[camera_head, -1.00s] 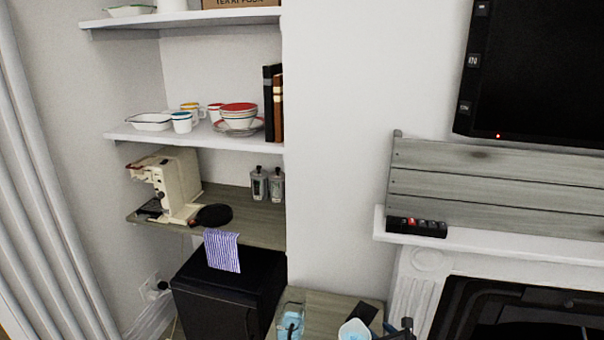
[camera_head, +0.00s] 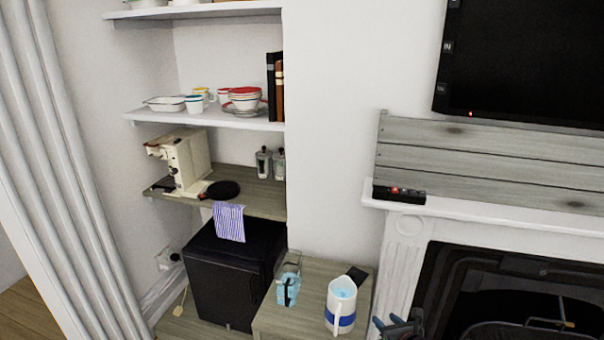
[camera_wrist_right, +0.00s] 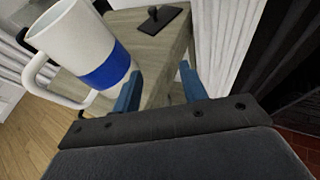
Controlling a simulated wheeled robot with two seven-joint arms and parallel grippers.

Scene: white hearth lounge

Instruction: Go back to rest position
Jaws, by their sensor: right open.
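My right gripper (camera_head: 400,322) shows at the bottom edge of the head view, to the right of the small wooden table and in front of the fireplace. In the right wrist view its two blue fingers (camera_wrist_right: 160,92) are apart with nothing between them. A white mug with a blue band (camera_head: 341,304) stands on the table, left of the gripper. The mug also shows close by at the upper left of the right wrist view (camera_wrist_right: 80,45), clear of the space between the fingers. My left gripper is not in view.
The wooden table (camera_head: 318,275) also holds a glass container with blue contents (camera_head: 288,282) and a dark flat object (camera_head: 357,273). A black box-like cabinet (camera_head: 228,275) stands left of it. The fireplace (camera_head: 500,290) is at right, shelves (camera_head: 215,118) at left.

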